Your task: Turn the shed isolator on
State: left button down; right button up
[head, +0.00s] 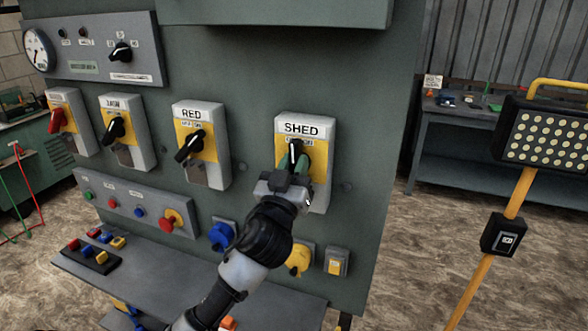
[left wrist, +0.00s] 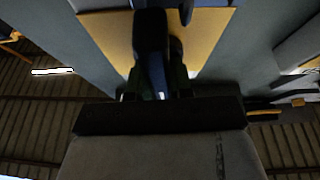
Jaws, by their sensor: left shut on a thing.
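The shed isolator (head: 320,180) is a grey box with a yellow plate and a "SHED" label, at the right of the row on the green cabinet. Its black handle (head: 295,149) points nearly straight up, while the handles beside it are slanted. My left gripper (head: 293,165) is shut on this handle and hides its lower part and some of the plate. In the left wrist view the dark handle (left wrist: 150,35) stands between the fingers in front of the yellow plate (left wrist: 105,35). My right gripper is not in view.
The "RED" isolator (head: 202,115) and two more isolators are to the left. Below are a button panel (head: 150,212), a blue socket (head: 221,236) and a shelf (head: 75,262) with small coloured blocks. A lamp on a yellow stand (head: 515,200) and a workbench (head: 470,185) are at right.

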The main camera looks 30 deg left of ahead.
pick_arm(q)
jog(key=m+h+p, duration=0.1)
jog(key=m+h, duration=0.1)
jog(key=m, duration=0.1)
jog(key=m+h+p, duration=0.1)
jog(key=m, duration=0.3)
jog(key=shift+d+h, duration=0.1)
jog(key=shift+h, duration=0.3)
jog(key=m+h+p, duration=0.2)
jog(key=m, duration=0.3)
jog(key=shift+d+p, duration=0.1)
jog(key=shift+p, duration=0.3)
jog(key=shift+f+m+g+h+p, duration=0.15)
jog(key=shift+m+g+h+p, duration=0.3)
jog(key=shift+m, duration=0.45)
jog(key=c, duration=1)
grip_release()
jog(key=shift+w, duration=0.1)
